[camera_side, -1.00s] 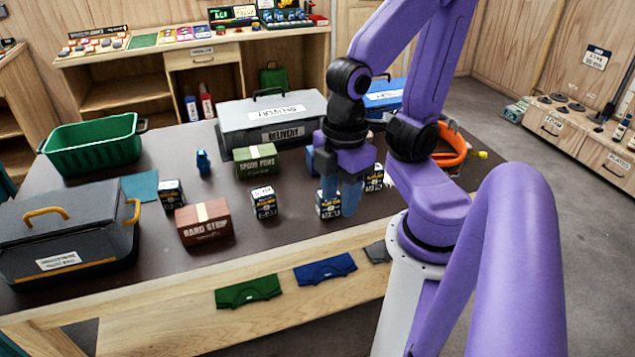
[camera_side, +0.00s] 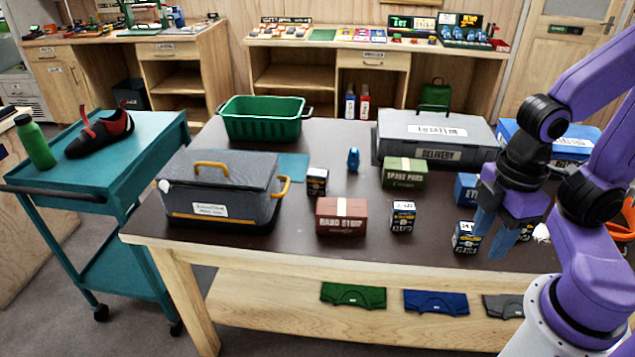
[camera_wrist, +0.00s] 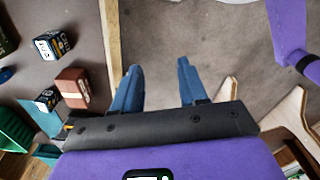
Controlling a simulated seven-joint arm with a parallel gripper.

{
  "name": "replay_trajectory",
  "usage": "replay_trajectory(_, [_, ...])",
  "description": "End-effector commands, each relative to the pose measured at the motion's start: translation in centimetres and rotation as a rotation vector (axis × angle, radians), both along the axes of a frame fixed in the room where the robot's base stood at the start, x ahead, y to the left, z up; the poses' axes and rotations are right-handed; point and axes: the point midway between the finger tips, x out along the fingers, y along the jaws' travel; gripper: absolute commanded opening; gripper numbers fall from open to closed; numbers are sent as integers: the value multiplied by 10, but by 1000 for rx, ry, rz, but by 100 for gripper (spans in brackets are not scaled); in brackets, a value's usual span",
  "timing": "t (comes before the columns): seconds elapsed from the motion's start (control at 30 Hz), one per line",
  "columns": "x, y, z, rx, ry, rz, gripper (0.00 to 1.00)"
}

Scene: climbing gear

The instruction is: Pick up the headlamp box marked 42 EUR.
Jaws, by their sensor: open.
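Several small dark headlamp boxes with white labels stand on the brown table. One is at the left (camera_side: 317,181), one in the middle (camera_side: 402,216), and one beside my fingers (camera_side: 465,237); another is mostly hidden behind my gripper. Their prices are too small to read, so I cannot tell which is marked 42 EUR. My gripper (camera_side: 491,236) is open, near the table's front right, just right of the third box. In the wrist view my gripper (camera_wrist: 158,65) has nothing between its fingers, with floor behind them. Two dark boxes (camera_wrist: 52,45) (camera_wrist: 47,98) show at left there.
A red-brown box (camera_side: 342,216), a green box (camera_side: 404,172) and a blue bottle-like item (camera_side: 353,159) stand among the headlamp boxes. A grey case (camera_side: 436,153), a dark toolbox (camera_side: 219,188) and a green crate (camera_side: 262,121) border them. Bare table lies in front.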

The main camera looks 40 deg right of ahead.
Motion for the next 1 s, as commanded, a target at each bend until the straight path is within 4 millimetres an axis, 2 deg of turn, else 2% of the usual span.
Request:
replay_trajectory(0.43, [0,0,0,0,0,0,43])
replay_trajectory(0.47, [0,0,0,0,0,0,49])
replay_trajectory(0.5, [0,0,0,0,0,0,62])
replay_trajectory(0.57, [0,0,0,0,0,0,79])
replay_trajectory(0.87, [3,1,0,2,-4,-5,79])
replay_trajectory(0.97, [21,8,-3,20,-40,-35,79])
replay_trajectory(1.0, [34,13,-5,32,-66,-55,79])
